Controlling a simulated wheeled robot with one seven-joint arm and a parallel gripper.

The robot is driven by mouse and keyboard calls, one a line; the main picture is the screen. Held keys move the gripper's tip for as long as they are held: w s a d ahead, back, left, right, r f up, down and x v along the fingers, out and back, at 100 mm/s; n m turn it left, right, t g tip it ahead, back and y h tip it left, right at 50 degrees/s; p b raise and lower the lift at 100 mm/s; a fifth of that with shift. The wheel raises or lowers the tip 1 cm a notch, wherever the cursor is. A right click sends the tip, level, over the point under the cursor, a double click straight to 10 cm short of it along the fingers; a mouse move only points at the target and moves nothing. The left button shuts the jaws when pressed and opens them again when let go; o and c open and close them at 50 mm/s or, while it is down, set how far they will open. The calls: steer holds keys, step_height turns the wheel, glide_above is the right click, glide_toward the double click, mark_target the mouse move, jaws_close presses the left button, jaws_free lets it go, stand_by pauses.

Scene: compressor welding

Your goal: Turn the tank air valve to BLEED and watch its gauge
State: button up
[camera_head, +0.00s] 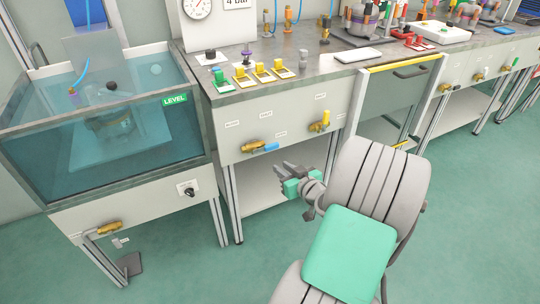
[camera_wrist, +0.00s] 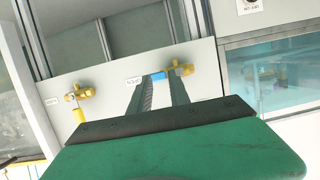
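A brass valve with a blue handle (camera_head: 264,147) is on the bench's front panel, near small labels too small to read. Its handle lies roughly level. It also shows in the wrist view (camera_wrist: 157,76), seen between and beyond my fingertips. A brass valve with a yellow handle (camera_head: 321,124) is to its right, and it also shows in the wrist view (camera_wrist: 79,108). I cannot tell from the labels which is the tank air valve. A round dial gauge (camera_head: 197,8) is on the panel above the bench. My gripper (camera_head: 283,169) is open and empty, below and right of the blue-handled valve. It shows in the wrist view (camera_wrist: 160,85).
A glass water tank (camera_head: 60,170) marked LEVEL stands at the left, with another brass valve (camera_head: 108,228) and a black knob (camera_head: 190,189) below it. Yellow and green switches (camera_head: 263,72) line the bench top. The green floor (camera_head: 180,265) in front is clear.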

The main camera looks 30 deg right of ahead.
steer(key=shift+o, duration=1.4)
step_height(320, 180, down, 8)
steer(key=w+a+m+y+b, duration=0.1)
steer(key=b, duration=0.1)
steer(key=shift+w+a+b, duration=0.2)
steer(key=shift+b, duration=0.1)
steer(key=shift+o, duration=0.4)
steer(key=shift+w+d+f+m+t+b, duration=0.15)
steer(key=shift+w+m+t+b, duration=0.3)
steer(key=shift+m, duration=0.75)
steer(key=m+t+h, duration=0.1)
steer(key=m+t, duration=0.2)
steer(key=m, duration=0.7)
glide_toward(273, 148)
steer(key=w, duration=0.3)
steer(key=m+h, duration=0.1)
steer(key=m, duration=0.4)
steer(key=shift+g, duration=0.25)
steer(key=w, duration=0.5)
steer(key=w+d, duration=0.1)
steer(key=w, duration=0.2)
steer(key=shift+c, duration=0.5)
jaws_close()
